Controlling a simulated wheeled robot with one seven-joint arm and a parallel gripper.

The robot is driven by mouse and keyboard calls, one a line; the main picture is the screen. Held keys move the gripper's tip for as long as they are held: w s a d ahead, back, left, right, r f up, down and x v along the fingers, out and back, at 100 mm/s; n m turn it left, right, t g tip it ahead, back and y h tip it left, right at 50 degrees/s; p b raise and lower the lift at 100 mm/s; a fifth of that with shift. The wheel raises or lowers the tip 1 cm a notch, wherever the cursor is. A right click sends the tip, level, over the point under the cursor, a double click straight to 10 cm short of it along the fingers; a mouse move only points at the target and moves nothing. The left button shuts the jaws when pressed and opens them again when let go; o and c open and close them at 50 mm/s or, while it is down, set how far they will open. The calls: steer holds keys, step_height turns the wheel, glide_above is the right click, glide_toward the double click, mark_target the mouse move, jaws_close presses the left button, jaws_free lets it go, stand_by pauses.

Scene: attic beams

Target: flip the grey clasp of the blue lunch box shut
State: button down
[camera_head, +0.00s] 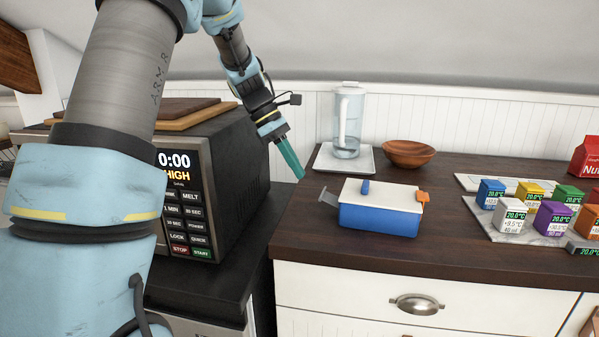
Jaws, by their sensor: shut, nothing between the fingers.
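The blue lunch box (380,220) stands on the dark counter, with a white lid (384,193) lying on it. The grey clasp (328,197) sticks out from its left end, swung away from the wall. An orange clasp (423,197) is at the right end; I cannot tell whether it is fastened. A blue tab (365,187) stands up at the lid. My gripper (301,177) has teal fingers, shut and empty, pointing down to the right. It is above and left of the grey clasp, apart from it.
A black microwave (262,165) stands left of the counter, with wooden boards (200,112) on top. Behind the box are a clear pitcher (348,120) on a white tray (325,160) and a brown bowl (408,154). Several coloured cubes stand at right. The counter's front strip is clear.

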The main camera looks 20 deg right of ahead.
mark_target(331, 199)
steer(key=p+x, duration=0.1)
steer(key=x, duration=0.7)
steer(key=shift+r, duration=0.1)
steer(key=shift+s+r+p, duration=0.1)
steer(key=shift+r+p, duration=0.05)
steer(key=shift+p, duration=0.2)
steer(key=shift+r+p, duration=0.15)
steer(key=shift+p, duration=0.25)
